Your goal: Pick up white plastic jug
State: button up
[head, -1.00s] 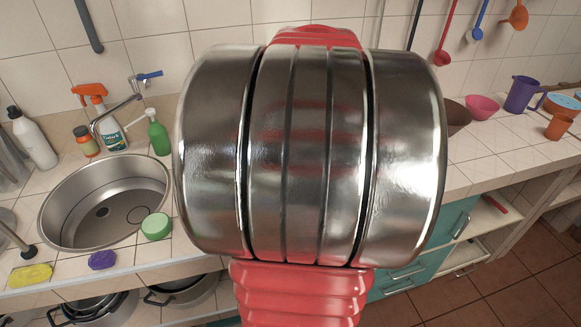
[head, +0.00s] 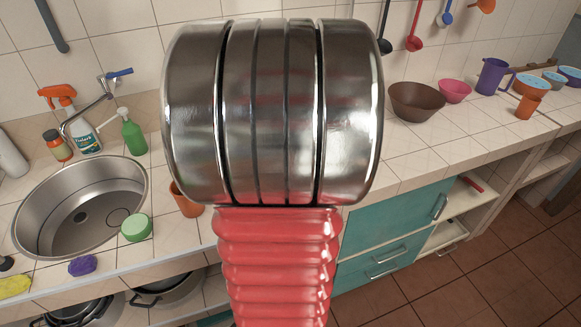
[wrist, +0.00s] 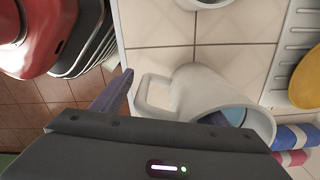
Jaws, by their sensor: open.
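The white plastic jug (wrist: 190,88) lies in the middle of the wrist view, on or just above the tiles. Its looped handle (wrist: 146,92) points left and its wide mouth faces lower right, with something blue showing in the opening. My gripper (wrist: 172,92) is open. The dark gripper body covers the bottom of the view, so contact cannot be told. In the head view, I see neither the jug nor my gripper; my arm blocks the middle.
An orange cup (head: 186,200) stands beside my arm. A brown bowl (head: 416,101) and purple jug (head: 493,77) are at right. A ridged grey drainer (wrist: 298,45) borders the tiles.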

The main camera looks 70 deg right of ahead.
jog(key=shift+f, duration=0.35)
jog(key=shift+c, duration=0.5)
grip_shut()
dwell(0.4)
jog(key=shift+r, duration=0.1)
